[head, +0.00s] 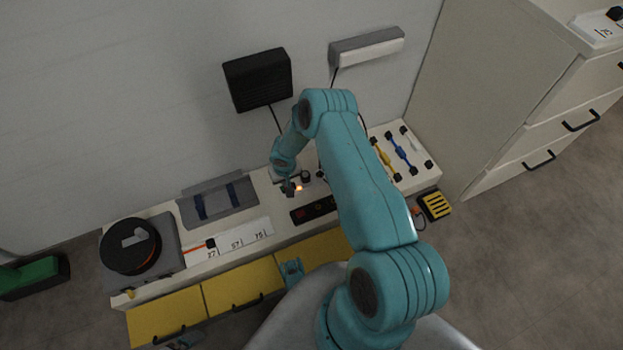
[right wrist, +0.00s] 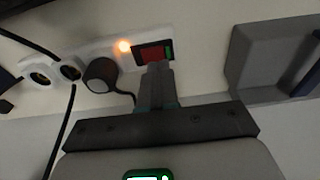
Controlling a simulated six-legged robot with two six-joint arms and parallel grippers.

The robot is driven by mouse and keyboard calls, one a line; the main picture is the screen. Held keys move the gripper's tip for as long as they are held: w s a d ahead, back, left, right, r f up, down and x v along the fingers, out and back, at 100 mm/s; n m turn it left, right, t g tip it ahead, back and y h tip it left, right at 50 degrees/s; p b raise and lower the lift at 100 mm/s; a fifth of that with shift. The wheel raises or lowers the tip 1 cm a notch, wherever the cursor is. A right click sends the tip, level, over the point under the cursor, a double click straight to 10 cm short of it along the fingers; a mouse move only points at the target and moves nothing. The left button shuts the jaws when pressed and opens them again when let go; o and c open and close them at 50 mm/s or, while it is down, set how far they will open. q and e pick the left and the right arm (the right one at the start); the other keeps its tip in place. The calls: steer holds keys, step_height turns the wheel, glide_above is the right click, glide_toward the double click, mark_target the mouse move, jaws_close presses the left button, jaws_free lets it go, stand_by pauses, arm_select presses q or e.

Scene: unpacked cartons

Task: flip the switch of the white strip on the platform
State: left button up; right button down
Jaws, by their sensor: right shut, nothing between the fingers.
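The white strip (right wrist: 106,52) lies on the platform (head: 166,212). In the right wrist view it shows round sockets, a dark plug (right wrist: 100,75), a glowing orange light (right wrist: 124,46) and a red switch (right wrist: 150,52) with a green edge at its right. My right gripper (right wrist: 158,68) is shut and empty, its fingertips at the lower edge of the switch; I cannot tell if they touch. In the head view my right gripper (head: 287,187) is beside the orange glow, and it and my arm partly hide the strip.
A dark strip with red buttons (head: 303,215) lies in front of the white strip. A grey tray (head: 215,202) and black reel (head: 130,246) stand left. Coloured bars (head: 401,150) lie right. A black box (head: 258,80) hangs on the wall, its cable running down.

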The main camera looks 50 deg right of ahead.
step_height(320, 180, up, 5)
steer(key=p, duration=0.2)
steer(key=shift+p, duration=0.3)
stand_by(0.3)
